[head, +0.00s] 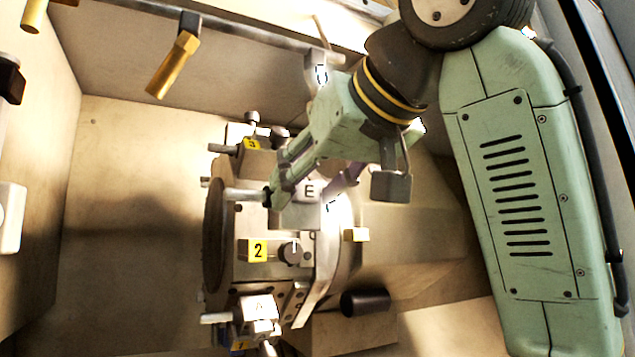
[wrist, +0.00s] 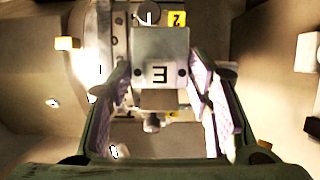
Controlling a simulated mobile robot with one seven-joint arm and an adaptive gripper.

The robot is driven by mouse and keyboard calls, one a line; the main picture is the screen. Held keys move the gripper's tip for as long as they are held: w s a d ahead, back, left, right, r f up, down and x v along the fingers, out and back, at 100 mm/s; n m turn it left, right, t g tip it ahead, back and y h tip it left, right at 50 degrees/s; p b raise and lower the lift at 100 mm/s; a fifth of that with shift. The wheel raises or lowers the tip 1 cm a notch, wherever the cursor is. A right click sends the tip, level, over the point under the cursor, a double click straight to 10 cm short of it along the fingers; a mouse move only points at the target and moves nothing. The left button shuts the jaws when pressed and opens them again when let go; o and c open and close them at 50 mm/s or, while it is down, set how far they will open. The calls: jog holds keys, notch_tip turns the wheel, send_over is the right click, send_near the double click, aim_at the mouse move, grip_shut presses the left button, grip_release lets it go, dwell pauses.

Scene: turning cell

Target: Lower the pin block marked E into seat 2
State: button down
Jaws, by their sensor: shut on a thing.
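The pin block marked E (head: 309,192) is a grey metal block, with what looks like its silver pin (head: 241,194) pointing left in the head view. My gripper (head: 306,183) is shut on it, one finger on each side. In the wrist view the E block (wrist: 160,60) sits between the two finger pads. The yellow tag of seat 2 (head: 258,250) is on the turret just below the block in the head view. That tag also shows in the wrist view (wrist: 177,19), beyond the block. The block's underside is hidden, so I cannot tell whether it touches the seat.
The round turret (head: 214,235) carries a block marked A (head: 260,307) at the lower side. Another pinned block is by the yellow tag 3 (head: 251,144). A dark knob (head: 292,253) stands beside tag 2. A brass nozzle (head: 173,64) hangs at upper left. Free room lies left of the turret.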

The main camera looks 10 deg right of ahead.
jog(key=shift+w+a+p, duration=0.2)
jog(key=shift+w+a, duration=0.4)
jog(key=shift+w, duration=0.85)
jog(key=shift+w+a+p, duration=0.25)
jog(key=shift+w+a, duration=0.35)
jog(key=shift+w, duration=0.85)
jog(key=shift+w+a+p, duration=0.2)
jog(key=shift+w+a, duration=0.4)
jog(key=shift+w, duration=0.85)
jog(key=shift+w+a+f+b, duration=0.1)
jog(key=shift+w+f+b, duration=0.15)
jog(key=shift+f+b, duration=0.6)
jog(key=shift+s+f, duration=0.1)
jog(key=shift+f, duration=0.5)
jog(key=c, duration=1)
grip_release()
jog(key=shift+o, duration=1.4)
jog(key=shift+f, duration=0.15)
jog(key=v, duration=1.2)
